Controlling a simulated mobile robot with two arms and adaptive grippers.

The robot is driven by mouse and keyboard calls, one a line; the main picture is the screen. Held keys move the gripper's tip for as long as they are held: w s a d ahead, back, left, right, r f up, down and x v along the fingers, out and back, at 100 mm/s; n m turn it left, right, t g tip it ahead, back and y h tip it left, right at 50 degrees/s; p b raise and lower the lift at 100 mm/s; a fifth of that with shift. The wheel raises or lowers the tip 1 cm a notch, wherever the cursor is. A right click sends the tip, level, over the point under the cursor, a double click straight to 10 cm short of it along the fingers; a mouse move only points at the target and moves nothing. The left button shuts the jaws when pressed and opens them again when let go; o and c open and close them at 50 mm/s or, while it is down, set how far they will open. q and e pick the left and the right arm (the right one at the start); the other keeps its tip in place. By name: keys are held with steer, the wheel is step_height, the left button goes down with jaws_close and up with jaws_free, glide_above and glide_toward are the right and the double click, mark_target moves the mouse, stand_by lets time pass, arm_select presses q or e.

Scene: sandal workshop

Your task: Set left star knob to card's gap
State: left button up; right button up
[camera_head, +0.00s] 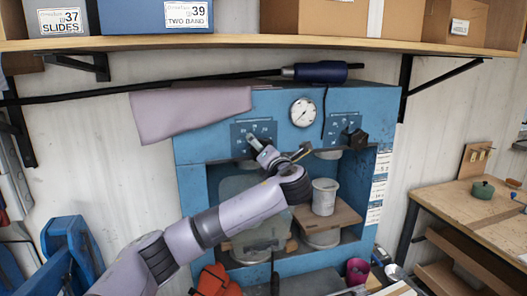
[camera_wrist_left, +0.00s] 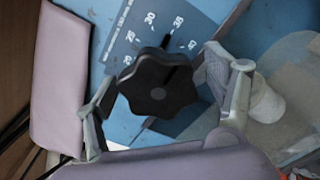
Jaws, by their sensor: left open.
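The left star knob (camera_wrist_left: 158,82) is black and lobed, on a blue dial plate with white numbers. A dark pointer mark above it lies between 30 and 35. My left gripper (camera_wrist_left: 163,72) is open, with one finger on each side of the knob; I cannot tell whether either touches it. In the head view the left gripper (camera_head: 279,152) is in front of the left dial plate (camera_head: 240,130) and mostly hides the knob. White cards (camera_head: 378,187) hang on the press's right side; their print is too small to read. My right gripper is not in view.
The blue press (camera_head: 190,165) has a round gauge (camera_head: 303,112) and a black right knob (camera_head: 357,139). A grey cup (camera_head: 324,197) stands on a brown board in its opening. A shelf (camera_head: 300,42) with boxes runs above. A workbench (camera_head: 450,205) stands at right.

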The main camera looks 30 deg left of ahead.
arm_select(q)
steer(key=v, duration=1.2)
